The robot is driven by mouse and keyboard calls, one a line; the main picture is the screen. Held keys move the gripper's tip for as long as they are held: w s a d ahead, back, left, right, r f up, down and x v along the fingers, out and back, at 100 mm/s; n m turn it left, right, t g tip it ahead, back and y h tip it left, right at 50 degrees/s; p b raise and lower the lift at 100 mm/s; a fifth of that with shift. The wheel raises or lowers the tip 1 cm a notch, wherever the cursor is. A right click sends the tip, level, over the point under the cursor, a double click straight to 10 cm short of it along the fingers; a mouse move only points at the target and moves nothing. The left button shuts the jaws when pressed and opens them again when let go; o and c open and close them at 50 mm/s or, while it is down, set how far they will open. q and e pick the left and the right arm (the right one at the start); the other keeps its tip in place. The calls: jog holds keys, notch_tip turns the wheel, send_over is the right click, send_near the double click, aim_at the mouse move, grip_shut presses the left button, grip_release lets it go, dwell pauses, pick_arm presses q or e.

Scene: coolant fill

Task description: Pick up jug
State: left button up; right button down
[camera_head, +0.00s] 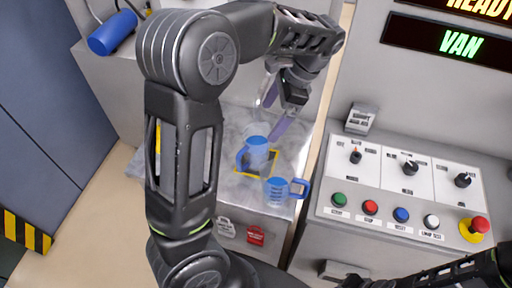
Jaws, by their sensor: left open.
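Two blue, see-through jugs stand on a grey metal bench (222,192). One jug (256,154) stands at a yellow-bordered dark mark, with its handle to the left. The other jug (277,192) stands nearer the bench's front edge, with its handle to the right. My left gripper (276,112) is open and points down, just above and behind the first jug. Its two purplish fingers are apart with nothing seen between them. My left arm hides the left part of the bench. Part of my right arm shows at the bottom right, but its gripper is not seen.
A control panel with knobs, coloured buttons (370,207) and a red emergency stop (479,226) stands to the right. A lit display reading VAN (460,43) is above it. A blue cylinder (113,33) lies at the upper left.

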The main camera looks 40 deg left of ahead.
aim_at(261, 133)
pick_arm(q)
jog(key=shift+s+a+f, duration=0.15)
jog(key=shift+a+f, duration=0.15)
jog(key=shift+f, duration=0.35)
jog(key=shift+b+x, duration=0.55)
jog(key=shift+x, duration=1.7)
jog(key=b+x, duration=0.4)
jog(key=x, duration=0.1)
jog(key=shift+f+b, duration=0.2)
jog(key=shift+b, duration=0.1)
jog(key=shift+r, duration=0.1)
jog(key=shift+c, duration=0.5)
jog(key=c, duration=2)
